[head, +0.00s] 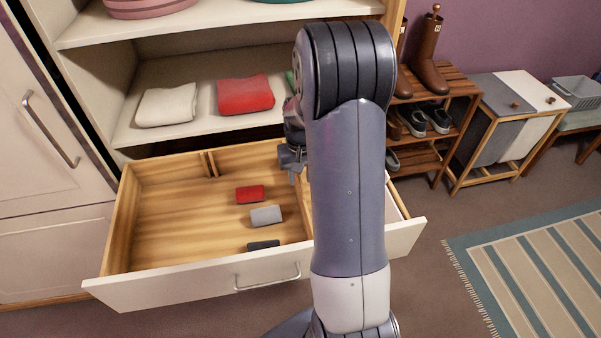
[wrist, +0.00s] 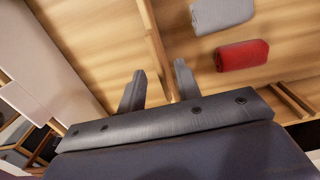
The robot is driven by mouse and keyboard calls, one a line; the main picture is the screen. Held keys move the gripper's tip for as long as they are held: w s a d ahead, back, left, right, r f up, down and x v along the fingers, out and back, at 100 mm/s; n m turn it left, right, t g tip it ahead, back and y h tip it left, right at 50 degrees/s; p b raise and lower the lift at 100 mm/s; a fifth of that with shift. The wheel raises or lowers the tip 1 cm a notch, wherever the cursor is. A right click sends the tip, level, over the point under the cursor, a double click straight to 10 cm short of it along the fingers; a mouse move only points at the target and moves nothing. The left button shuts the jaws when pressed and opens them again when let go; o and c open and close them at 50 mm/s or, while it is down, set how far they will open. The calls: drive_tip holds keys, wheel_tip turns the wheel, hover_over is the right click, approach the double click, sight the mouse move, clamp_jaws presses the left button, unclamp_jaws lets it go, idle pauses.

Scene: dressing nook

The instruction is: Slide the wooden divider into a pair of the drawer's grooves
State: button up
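The wooden divider (wrist: 153,40) is a thin strip standing in the open drawer (head: 130,225), right of the rolled cloths. Its edge shows in the head view (head: 305,207), partly behind my arm. My gripper (wrist: 159,82) is open; its fingers are on either side of the divider's near end, with gaps visible. The gripper (head: 293,172) also shows at the drawer's back, partly hidden by my arm. A pair of groove strips (head: 209,163) stands on the drawer's back wall at left, also in the wrist view (wrist: 291,100). Whether the divider sits in grooves is hidden.
A red roll (head: 249,194), a grey roll (head: 266,216) and a dark roll (head: 263,245) lie in the drawer. Folded cream (head: 167,105) and red (head: 245,95) cloths lie on the shelf above. A shoe rack (head: 455,82) stands at right. The drawer's left part is clear.

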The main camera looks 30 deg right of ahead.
wheel_tip(320, 180, up, 11)
idle(0.4)
drive_tip(key=shift+f, duration=0.1)
wheel_tip(320, 180, down, 11)
drive_tip(key=shift+f, duration=0.1)
drive_tip(key=shift+r, duration=0.4)
drive_tip(key=shift+f, duration=0.15)
idle(0.4)
